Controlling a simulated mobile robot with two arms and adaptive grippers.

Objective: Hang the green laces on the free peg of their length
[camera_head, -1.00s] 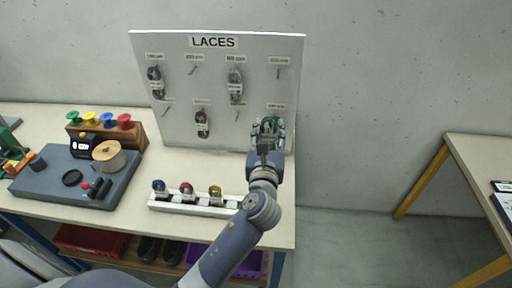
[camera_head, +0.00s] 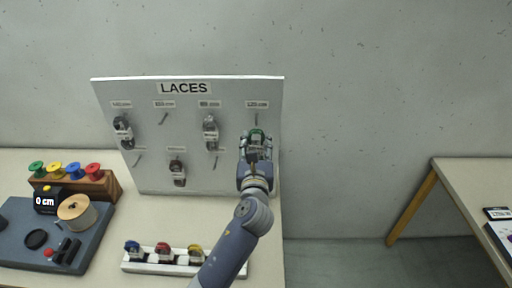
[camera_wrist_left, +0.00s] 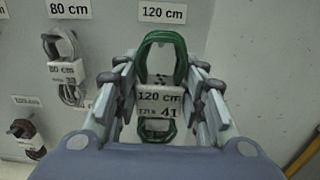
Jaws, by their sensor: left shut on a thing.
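My left gripper (camera_head: 256,148) is shut on the green laces (camera_head: 256,135), in front of the right side of the white LACES board (camera_head: 230,165). In the left wrist view the green laces (camera_wrist_left: 181,62) stand as an upright loop between the fingers, with a white tag (camera_wrist_left: 160,100) reading 120 cm. The board's 120 cm label (camera_wrist_left: 166,13) shows just above the loop. In the head view the bare peg (camera_head: 256,118) under the top right label is a little above the laces. I cannot tell whether the laces touch the board. My right gripper is not in view.
Dark and grey laces hang on the left (camera_head: 122,132), the 80 cm peg (camera_head: 210,132) and a lower peg (camera_head: 177,172). Other pegs are bare. A white rack (camera_head: 150,262) with blue, red and yellow laces stands on the table near my arm. Spools are at left.

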